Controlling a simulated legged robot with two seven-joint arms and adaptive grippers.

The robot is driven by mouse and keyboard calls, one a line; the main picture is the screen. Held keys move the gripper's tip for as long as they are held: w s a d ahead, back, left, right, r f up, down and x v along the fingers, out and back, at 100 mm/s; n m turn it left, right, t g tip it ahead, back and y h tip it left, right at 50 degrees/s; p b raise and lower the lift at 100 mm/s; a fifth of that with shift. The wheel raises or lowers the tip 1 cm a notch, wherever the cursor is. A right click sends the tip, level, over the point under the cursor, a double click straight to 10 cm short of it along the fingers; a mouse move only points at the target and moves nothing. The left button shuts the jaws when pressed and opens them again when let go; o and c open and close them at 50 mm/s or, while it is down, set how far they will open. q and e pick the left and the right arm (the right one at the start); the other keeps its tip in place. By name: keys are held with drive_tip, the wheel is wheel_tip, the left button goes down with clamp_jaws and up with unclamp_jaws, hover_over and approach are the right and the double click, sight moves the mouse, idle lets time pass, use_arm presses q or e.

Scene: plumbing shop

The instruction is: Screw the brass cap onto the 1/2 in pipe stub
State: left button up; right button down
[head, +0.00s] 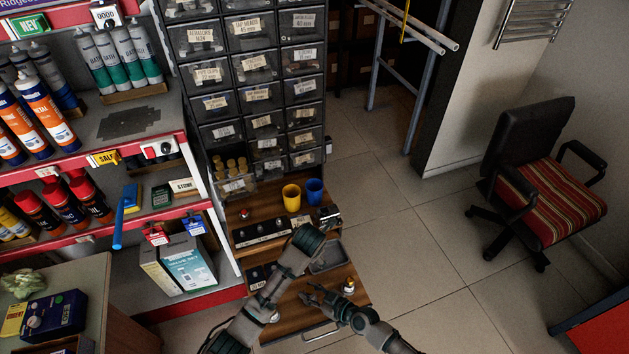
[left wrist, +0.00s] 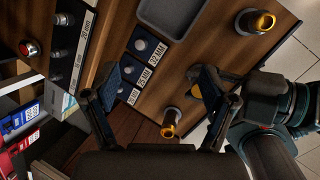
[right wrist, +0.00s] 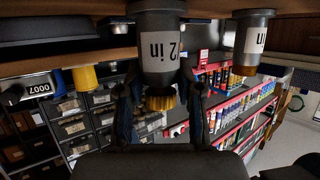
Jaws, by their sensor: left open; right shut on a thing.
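In the right wrist view, which is upside down, my right gripper (right wrist: 160,90) is around a ribbed brass cap (right wrist: 160,99) at the end of a grey pipe stub (right wrist: 160,45). The visible part of the stub's label reads "2 in". Finger contact is hard to see. The right gripper (head: 315,293) is low over the wooden board in the head view. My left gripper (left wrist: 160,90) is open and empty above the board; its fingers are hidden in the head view. Two brass-ended stubs show in the left wrist view, one lower (left wrist: 170,122) and one at upper right (left wrist: 260,22).
A grey tray (head: 327,259) lies on the board (head: 352,274). Yellow (head: 291,198) and blue (head: 314,190) cups stand behind. Drawers (head: 255,70) and a red-edged shelf (head: 95,160) bound the back and left.

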drive_tip(key=shift+r, duration=0.1)
use_arm(q)
drive_tip(key=w+d+r+m+t+h, duration=0.1)
drive_tip(key=w+r+m+t, duration=0.1)
drive_tip(key=w+r+t, duration=0.4)
drive_tip(key=w+r+m+t, duration=0.1)
drive_tip(key=w+r+t, duration=0.6)
drive_tip(key=r, duration=0.4)
drive_tip(key=shift+w+d+r+m+h, duration=0.25)
drive_tip(key=shift+d+r+m+h, duration=0.05)
drive_tip(key=shift+d+m+h, duration=0.1)
use_arm(e)
drive_tip(key=c, duration=0.7)
unclamp_jaws()
drive_tip(key=v, duration=1.2)
